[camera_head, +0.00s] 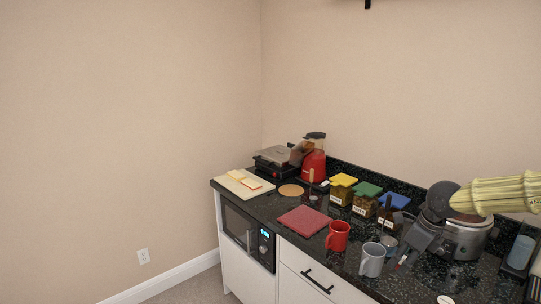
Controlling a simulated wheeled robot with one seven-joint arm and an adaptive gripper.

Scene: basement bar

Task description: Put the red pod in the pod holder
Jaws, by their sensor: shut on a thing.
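My gripper (404,258) hangs low over the black speckled counter at the right, fingers pointing down. It is shut on a small red thing, the red pod (402,263), of which only a sliver shows at the fingertips. I cannot tell how far above the counter it is. A small round metallic cup (389,242) stands just left of and behind the fingers. I cannot tell whether this is the pod holder.
A grey mug (372,260) and a red mug (338,236) stand left of my gripper. Lidded jars, one yellow-topped (343,180), line the back. A round steel appliance (467,239) stands right. A dark red board (303,221) lies left.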

